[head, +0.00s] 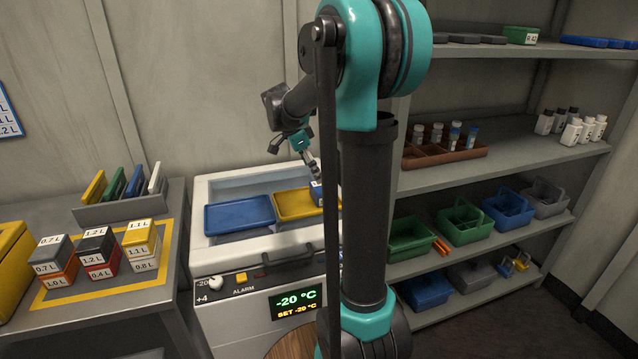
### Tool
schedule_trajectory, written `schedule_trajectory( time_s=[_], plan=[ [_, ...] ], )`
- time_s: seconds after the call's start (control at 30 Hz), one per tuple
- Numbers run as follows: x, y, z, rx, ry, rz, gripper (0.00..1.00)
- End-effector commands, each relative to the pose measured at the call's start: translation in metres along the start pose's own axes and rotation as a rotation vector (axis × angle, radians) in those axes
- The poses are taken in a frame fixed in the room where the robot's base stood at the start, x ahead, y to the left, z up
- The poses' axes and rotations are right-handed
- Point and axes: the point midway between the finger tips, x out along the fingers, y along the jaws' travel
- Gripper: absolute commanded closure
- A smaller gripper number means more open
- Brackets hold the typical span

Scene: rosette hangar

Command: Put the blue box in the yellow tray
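The yellow tray (292,205) lies in the open top of a white freezer, to the right of a blue tray.
The blue tray (238,215) looks empty. The white freezer (225,255) has a raised rim and a dark front handle. A left bench holds several labelled boxes (97,250) and a file rack (120,207). Shelves (500,170) with baskets and bottles stand on the right.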

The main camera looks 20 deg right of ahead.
Motion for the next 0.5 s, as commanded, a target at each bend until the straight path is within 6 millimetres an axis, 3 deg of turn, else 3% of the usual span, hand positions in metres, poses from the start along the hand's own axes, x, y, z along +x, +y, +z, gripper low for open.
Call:
schedule_trajectory(
  time_s=[0.2,0.5],
  plan=[
    [-0.035,0.000,0.000,-0.001,0.000,-0.001,0.02],
    [-0.046,0.000,0.000,0.000,0.000,-0.001,0.02]
  ],
)
